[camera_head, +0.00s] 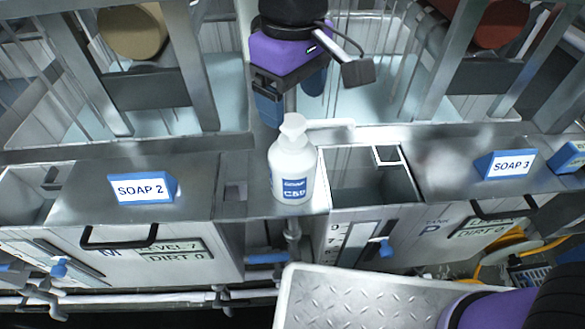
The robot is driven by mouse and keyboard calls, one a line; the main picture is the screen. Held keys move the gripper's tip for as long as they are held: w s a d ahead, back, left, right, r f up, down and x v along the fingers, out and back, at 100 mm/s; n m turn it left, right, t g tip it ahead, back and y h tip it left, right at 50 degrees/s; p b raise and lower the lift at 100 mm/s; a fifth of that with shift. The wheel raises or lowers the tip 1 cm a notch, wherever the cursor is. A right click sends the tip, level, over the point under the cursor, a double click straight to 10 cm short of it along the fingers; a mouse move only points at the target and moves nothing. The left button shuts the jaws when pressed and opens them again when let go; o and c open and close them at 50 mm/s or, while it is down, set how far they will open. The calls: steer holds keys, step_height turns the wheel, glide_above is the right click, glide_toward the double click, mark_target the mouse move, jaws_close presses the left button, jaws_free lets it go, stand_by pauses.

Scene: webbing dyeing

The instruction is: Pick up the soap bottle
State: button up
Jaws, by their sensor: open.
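The soap bottle (292,172) is white with a blue label and a pump top whose spout points right. It stands upright on a narrow metal ledge between two tanks. My gripper (290,105) has a purple body and dark blue fingers. It hangs above and behind the bottle, with one finger at left and the other at right. It is open and empty, and no contact with the bottle shows. The pump head hides part of the space below the fingers.
A SOAP 2 sign (141,189) stands on the left tank lid, and a SOAP 3 sign (505,164) on the right one. An open compartment (370,190) lies right of the bottle. Metal frame posts (232,75) rise behind. A textured metal plate (370,300) is in front.

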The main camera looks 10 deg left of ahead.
mark_target(292, 139)
step_height(292, 139, down, 8)
steer(key=shift+w+f, duration=0.1)
steer(key=shift+f, duration=0.05)
stand_by(0.4)
jaws_close()
